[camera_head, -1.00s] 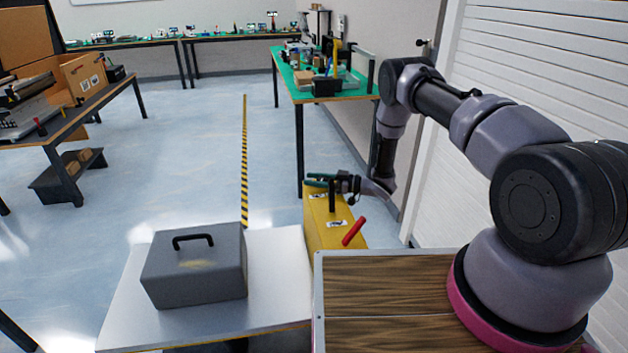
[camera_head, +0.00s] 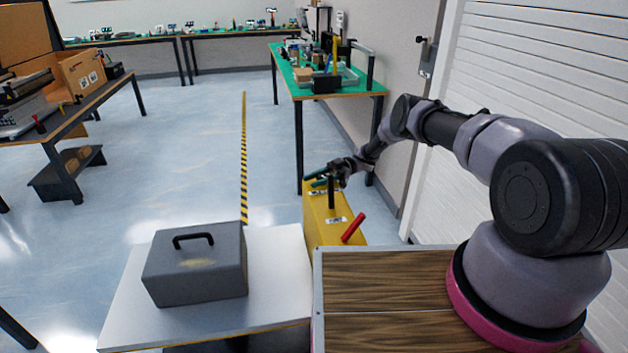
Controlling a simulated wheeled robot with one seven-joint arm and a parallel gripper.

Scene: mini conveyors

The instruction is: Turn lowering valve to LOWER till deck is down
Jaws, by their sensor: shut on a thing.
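The yellow housing (camera_head: 324,233) stands behind the grey deck (camera_head: 279,291) and beside my wooden top. A black upright lever (camera_head: 331,194) rises from the housing, and a red lever (camera_head: 353,228) leans at its front right. Which lever is the lowering valve cannot be read from the labels. My gripper (camera_head: 319,179), with green fingers, is at the top of the black lever and appears shut on it. The fingers hide the lever's upper end. The deck is raised above the floor and carries a grey toolbox (camera_head: 196,270) with a black handle.
A green-topped bench (camera_head: 345,92) with tools stands behind my gripper. A white shutter wall (camera_head: 535,65) is close on the right. A dark bench (camera_head: 75,112) stands at the left. The floor between them is open, with a yellow-black stripe (camera_head: 244,150).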

